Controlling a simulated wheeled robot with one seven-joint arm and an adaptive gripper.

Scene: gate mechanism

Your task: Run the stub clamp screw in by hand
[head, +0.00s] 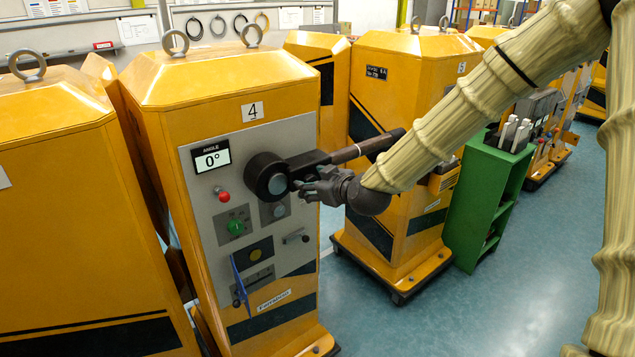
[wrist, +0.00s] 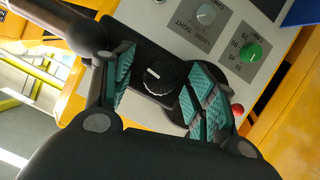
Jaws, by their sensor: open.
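A black knob (wrist: 160,77) with a white mark, which looks like the clamp screw, sits on the flat black crank arm (wrist: 145,45) in the wrist view. My gripper (wrist: 163,72) is open, with teal-padded fingers on either side of the knob; I cannot tell if they touch it. In the head view my gripper (head: 318,186) is at the crank arm (head: 308,160), just right of the round black hub (head: 267,176), and I cannot make out the knob there. A grey dial (wrist: 205,14) marked LOOSE and TIGHT is on the panel.
The grey panel (head: 205,185) on yellow cabinet 4 carries an angle display (head: 211,158) reading 0°, a red button (head: 222,195), and a green knob (head: 236,227). The crank's brown handle (head: 365,147) sticks out right, close to my arm. A green shelf (head: 488,200) stands right.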

